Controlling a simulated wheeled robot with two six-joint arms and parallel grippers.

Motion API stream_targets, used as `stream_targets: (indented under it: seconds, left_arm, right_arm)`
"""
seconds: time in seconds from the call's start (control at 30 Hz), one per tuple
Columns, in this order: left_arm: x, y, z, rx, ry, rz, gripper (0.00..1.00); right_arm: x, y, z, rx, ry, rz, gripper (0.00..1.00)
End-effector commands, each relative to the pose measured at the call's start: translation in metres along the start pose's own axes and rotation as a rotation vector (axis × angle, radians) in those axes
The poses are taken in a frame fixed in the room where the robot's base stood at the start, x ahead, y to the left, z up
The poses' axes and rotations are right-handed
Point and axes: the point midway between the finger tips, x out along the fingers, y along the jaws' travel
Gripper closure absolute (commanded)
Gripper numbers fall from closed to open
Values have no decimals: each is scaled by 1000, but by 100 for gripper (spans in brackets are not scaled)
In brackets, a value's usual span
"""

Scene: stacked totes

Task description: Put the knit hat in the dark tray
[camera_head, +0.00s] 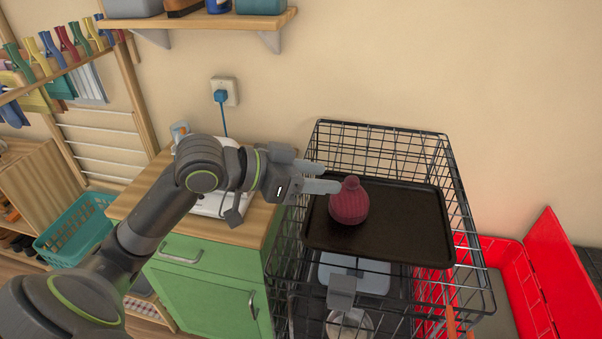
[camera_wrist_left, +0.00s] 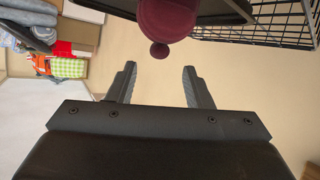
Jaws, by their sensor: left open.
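The knit hat (camera_head: 349,203) is dark red with a small pompom and sits on the left part of the dark tray (camera_head: 405,225). In the left wrist view the hat (camera_wrist_left: 168,20) is beyond the open fingertips (camera_wrist_left: 158,70), with nothing between the fingers. The tray's dark edge (camera_wrist_left: 236,8) shows beside the hat.
The wire basket (camera_head: 385,139) surrounds the tray with upright mesh sides. A green cabinet (camera_head: 205,285) with a wooden top stands left of it. A red crate (camera_head: 535,275) is at the right. A teal laundry basket (camera_head: 75,232) stands at the left. A shelf (camera_head: 200,20) hangs above.

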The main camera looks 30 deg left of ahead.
Motion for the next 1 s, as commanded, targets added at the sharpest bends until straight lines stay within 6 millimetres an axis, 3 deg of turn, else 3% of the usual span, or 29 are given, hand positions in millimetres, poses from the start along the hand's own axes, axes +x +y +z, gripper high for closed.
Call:
stream_targets:
  seconds: [0.4, 1.0]
  left_arm:
    - [-27, -1, 0, 3, -1, -2, 54]
    - [-30, 0, 0, 0, 0, 1, 54]
  right_arm:
    - [0, 0, 0, 0, 0, 0, 64]
    - [0, -1, -1, 0, 1, -1, 64]
